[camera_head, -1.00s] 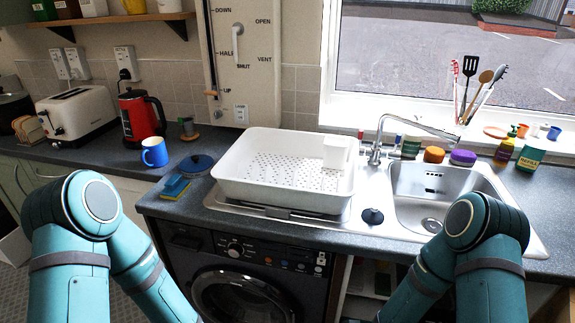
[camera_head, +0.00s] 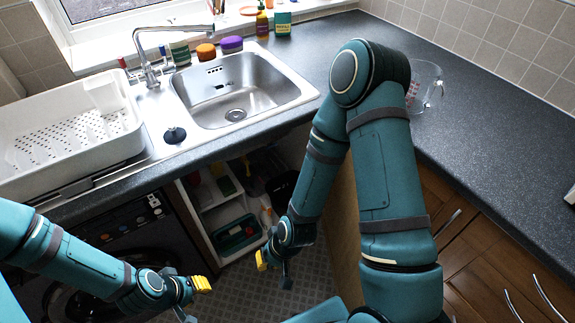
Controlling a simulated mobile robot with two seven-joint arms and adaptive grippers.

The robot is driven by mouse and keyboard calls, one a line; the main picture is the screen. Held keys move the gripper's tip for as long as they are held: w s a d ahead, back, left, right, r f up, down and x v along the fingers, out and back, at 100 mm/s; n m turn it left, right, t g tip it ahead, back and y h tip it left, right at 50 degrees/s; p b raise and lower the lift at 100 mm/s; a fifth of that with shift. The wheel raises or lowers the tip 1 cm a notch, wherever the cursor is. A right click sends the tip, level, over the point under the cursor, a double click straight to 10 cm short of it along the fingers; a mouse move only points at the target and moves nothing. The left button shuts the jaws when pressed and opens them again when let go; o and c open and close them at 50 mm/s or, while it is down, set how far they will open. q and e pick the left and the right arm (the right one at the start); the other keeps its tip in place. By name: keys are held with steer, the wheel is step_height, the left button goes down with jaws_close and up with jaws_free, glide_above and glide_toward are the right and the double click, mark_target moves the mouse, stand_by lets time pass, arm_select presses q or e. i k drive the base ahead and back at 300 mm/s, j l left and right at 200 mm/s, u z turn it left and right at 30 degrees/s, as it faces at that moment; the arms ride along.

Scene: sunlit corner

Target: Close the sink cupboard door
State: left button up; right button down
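The sink cupboard under the sink (camera_head: 237,90) stands open, and its inside shows. A tan panel (camera_head: 343,205), which looks like its door swung out, is partly hidden behind my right arm. My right gripper (camera_head: 274,270) hangs in front of the opening, left of this panel and apart from it, with its fingers spread and empty. My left gripper (camera_head: 193,298) is lower left, in front of the washing machine (camera_head: 125,235), with its fingers apart and nothing between them.
A white shelf unit (camera_head: 207,215) with a green box (camera_head: 237,233) and other items stands inside the cupboard. Brown drawers and doors (camera_head: 480,265) line the right side. A glass jug (camera_head: 425,85) stands on the right worktop (camera_head: 480,110). Patterned floor (camera_head: 245,290) shows below.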

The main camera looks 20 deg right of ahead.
mark_target(340, 218)
steer(key=z, duration=0.4)
steer(key=k+l, duration=0.2)
steer(key=k, duration=0.2)
steer(key=k+l+u, duration=0.1)
steer(key=k, duration=0.3)
steer(key=l, duration=0.35)
steer(key=k+l, duration=0.15)
steer(key=l, duration=0.6)
steer(key=l+u, duration=0.1)
steer(key=l, duration=0.5)
